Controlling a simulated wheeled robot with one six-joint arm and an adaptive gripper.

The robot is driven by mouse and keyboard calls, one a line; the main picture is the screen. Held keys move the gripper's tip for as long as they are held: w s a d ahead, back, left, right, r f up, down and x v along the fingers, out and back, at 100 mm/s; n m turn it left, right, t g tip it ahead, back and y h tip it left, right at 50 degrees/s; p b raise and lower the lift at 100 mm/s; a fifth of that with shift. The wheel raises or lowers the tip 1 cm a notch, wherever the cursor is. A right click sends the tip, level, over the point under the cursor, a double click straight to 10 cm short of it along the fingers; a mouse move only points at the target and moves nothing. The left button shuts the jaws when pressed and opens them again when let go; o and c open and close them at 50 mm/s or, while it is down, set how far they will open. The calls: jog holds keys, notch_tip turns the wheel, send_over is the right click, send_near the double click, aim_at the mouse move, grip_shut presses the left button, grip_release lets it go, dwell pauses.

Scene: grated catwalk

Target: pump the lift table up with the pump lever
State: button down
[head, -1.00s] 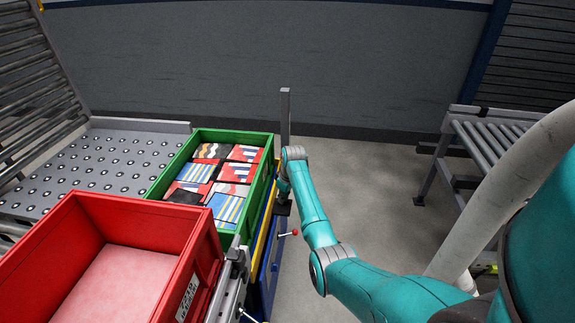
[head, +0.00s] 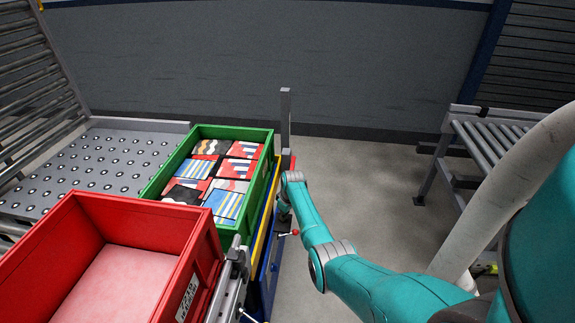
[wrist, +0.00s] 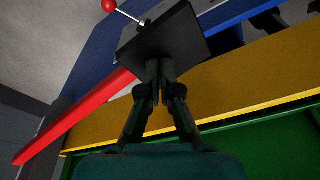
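The blue lift table (head: 266,272) has a yellow top edge (wrist: 240,90) and carries a green crate (head: 258,180) of striped and patterned packs. A red bar (wrist: 75,123), apparently the pump lever, runs along its side to a dark square pad (wrist: 175,32); its red part also shows beside the arm in the head view (head: 291,161). My gripper (wrist: 161,66) has its fingertips together against the pad, seemingly touching it, not around it. In the head view my arm hides the fingertips.
A red ball knob (head: 295,232) on a thin rod sticks out near the pad. A red bin (head: 205,255) is at the front left. A ball-studded deck (head: 95,165) lies left, a roller stand (head: 490,140) right. Floor between table and stand is clear.

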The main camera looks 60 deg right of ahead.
notch_tip(320, 180, up, 22)
jog(key=shift+d, duration=0.2)
dwell(0.4)
jog(key=shift+r, duration=0.1)
jog(key=shift+w, duration=0.1)
dwell(3.5)
notch_tip(320, 180, down, 23)
jog(key=shift+a+f, duration=0.1)
jog(key=shift+a, duration=0.05)
notch_tip(320, 180, up, 23)
jog(key=shift+d, duration=0.2)
dwell(1.4)
